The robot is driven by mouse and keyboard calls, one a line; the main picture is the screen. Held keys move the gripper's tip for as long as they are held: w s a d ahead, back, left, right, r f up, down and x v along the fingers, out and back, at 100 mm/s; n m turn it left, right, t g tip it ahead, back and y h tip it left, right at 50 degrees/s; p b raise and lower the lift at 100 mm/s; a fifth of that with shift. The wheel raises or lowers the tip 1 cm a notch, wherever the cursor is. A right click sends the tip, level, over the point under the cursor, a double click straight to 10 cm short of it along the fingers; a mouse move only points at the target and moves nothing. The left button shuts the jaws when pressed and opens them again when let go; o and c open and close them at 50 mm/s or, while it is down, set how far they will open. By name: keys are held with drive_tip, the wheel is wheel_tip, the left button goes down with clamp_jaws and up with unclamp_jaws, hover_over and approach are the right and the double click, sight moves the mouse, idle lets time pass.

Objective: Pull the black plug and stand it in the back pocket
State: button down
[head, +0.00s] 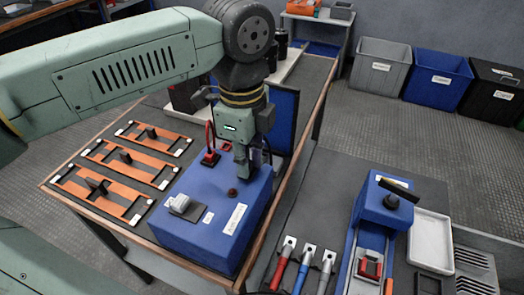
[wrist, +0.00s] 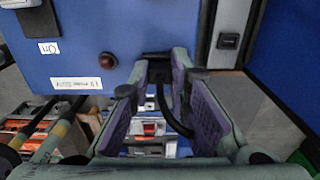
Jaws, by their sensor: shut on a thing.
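My gripper (head: 242,172) points down at the back right part of the blue box's top (head: 215,235). In the wrist view its two purple-padded fingers (wrist: 160,78) are shut on the black plug (wrist: 158,68), with its black cable (wrist: 176,115) curving between them. The plug is at the edge of the blue box (wrist: 85,25); I cannot tell whether it is still seated. In the head view the fingers largely hide it. A red plug (head: 210,157) with a red cable stands behind the box's left part. I cannot make out which opening is the back pocket.
A dark red knob (head: 232,192) and a grey switch (head: 179,203) are on the box top. Orange frames (head: 150,137) with black handles lie left. A blue upright panel (head: 285,115) stands close behind my gripper. Tools and a blue fixture (head: 385,207) occupy the right bench.

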drive_tip(key=shift+s+a+f, duration=0.1)
drive_tip(key=shift+s+f, duration=0.25)
drive_tip(key=shift+f, duration=0.15)
drive_tip(key=c, duration=1.9)
unclamp_jaws()
drive_tip(key=shift+c, duration=0.2)
drive_tip(key=o, duration=0.5)
drive_tip(key=shift+w+f, duration=0.15)
drive_tip(key=shift+w, duration=0.05)
drive_tip(key=shift+r, duration=0.2)
